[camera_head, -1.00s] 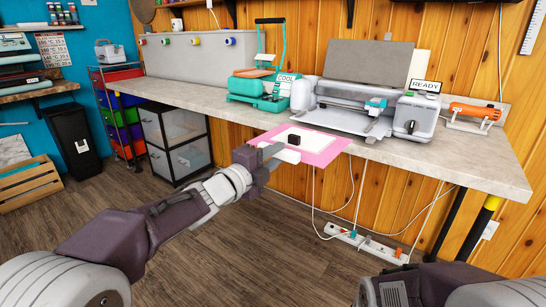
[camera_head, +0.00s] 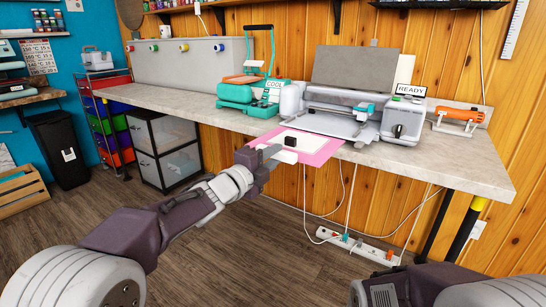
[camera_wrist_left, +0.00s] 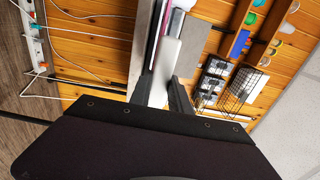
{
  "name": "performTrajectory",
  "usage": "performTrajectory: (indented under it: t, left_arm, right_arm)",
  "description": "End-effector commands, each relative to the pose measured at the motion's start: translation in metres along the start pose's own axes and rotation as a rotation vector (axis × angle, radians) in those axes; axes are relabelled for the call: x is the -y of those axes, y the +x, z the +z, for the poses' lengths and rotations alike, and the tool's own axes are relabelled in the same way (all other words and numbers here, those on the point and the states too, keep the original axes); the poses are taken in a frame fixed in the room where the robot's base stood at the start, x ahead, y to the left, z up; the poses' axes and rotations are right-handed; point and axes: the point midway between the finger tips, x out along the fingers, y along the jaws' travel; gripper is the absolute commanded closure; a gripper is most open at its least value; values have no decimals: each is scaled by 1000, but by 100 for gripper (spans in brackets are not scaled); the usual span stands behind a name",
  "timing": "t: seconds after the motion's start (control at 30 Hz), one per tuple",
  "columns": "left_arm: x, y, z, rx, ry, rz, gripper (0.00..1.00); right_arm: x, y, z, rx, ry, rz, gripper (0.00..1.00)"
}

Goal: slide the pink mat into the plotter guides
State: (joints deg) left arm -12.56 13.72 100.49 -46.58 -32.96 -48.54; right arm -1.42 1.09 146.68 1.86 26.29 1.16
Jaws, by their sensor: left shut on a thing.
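The pink mat (camera_head: 325,151) with a pale sheet on it is at the bench's front edge, in front of the plotter (camera_head: 345,104). Its near part sticks out past the edge. My left gripper (camera_head: 284,152) is shut on its near edge, and a small black block shows there above the sheet. In the left wrist view my fingers (camera_wrist_left: 166,92) close on the mat, seen nearly edge-on. The plotter has a grey tray in front and a "READY" sign. Whether the mat touches the guides cannot be told. My right gripper is out of view.
The bench (camera_head: 455,172) runs along the wooden wall. A teal press (camera_head: 250,92) with a "COOL" sign stands left of the plotter, an orange tool (camera_head: 460,115) right of it. Cables and a power strip (camera_head: 355,245) hang below. The floor in front is clear.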

Motion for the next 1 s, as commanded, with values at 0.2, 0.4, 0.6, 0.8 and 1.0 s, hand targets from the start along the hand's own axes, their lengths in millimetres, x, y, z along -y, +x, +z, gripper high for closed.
performTrajectory:
  t: [0.2,0.4,0.6,0.8,1.0]
  left_arm:
    - [1,7,0,-1,0,-1,100]
    - [1,18,0,0,-1,-1,100]
    - [2,31,0,-1,0,-1,100]
    - [1,43,0,-1,-1,-1,100]
    - [1,55,0,0,-1,-1,100]
  right_arm:
    - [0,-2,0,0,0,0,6]
    - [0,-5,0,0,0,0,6]
    - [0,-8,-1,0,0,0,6]
    - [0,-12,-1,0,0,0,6]
    - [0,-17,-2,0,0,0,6]
